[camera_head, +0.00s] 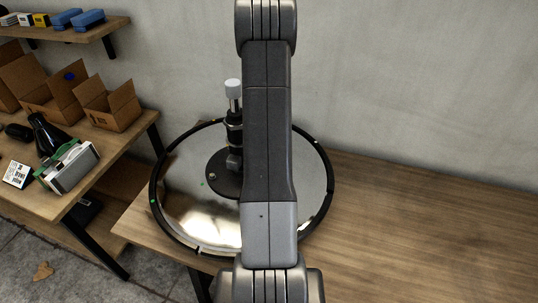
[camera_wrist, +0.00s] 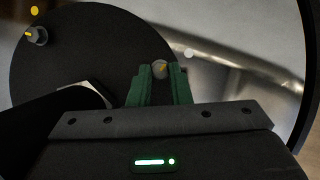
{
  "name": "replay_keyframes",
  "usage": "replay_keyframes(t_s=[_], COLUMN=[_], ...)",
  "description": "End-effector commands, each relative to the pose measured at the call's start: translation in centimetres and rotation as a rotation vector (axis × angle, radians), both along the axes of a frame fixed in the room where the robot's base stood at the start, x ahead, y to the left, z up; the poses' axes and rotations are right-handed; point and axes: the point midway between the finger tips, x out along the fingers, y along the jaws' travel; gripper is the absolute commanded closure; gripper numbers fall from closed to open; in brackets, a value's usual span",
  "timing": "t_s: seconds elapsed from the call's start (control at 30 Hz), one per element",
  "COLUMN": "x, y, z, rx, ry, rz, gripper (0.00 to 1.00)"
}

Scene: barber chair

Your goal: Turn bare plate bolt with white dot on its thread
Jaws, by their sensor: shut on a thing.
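In the wrist view, my gripper (camera_wrist: 159,74) has its two green fingers shut on a small grey bolt (camera_wrist: 160,67) with a yellowish mark on its head. The bolt stands at the edge of a dark round plate (camera_wrist: 85,50). A white dot (camera_wrist: 189,53) shows close to the right of this bolt. Its thread is hidden by the fingers. Another bolt (camera_wrist: 38,36) with a yellow mark stands at upper left, beside a yellow dot (camera_wrist: 34,10). In the head view, the plate (camera_head: 221,188) shows partly; my arm hides the gripper and held bolt.
The plate lies on a mirror-like disc with a black rim (camera_head: 156,215) on a wooden table (camera_head: 430,220). A dark post with a white top (camera_head: 233,88) rises from the plate. A side table at left holds boxes (camera_head: 110,103). The table's right side is clear.

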Motion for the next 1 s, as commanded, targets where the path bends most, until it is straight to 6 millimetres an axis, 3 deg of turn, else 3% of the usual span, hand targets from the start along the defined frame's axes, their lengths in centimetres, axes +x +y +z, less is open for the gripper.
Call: replay_keyframes(t_s=[0.67, 0.7, 0.8, 1.0], x=[0.09, 0.09, 0.09, 0.05], y=[0.08, 0.08, 0.07, 0.07], z=[0.11, 0.11, 0.09, 0.05], rx=[0.000, 0.001, 0.000, 0.000], ry=[-0.003, -0.003, -0.002, -0.001], rz=[-0.069, -0.069, -0.069, -0.069], gripper=[1.00, 0.77, 0.61, 0.61])
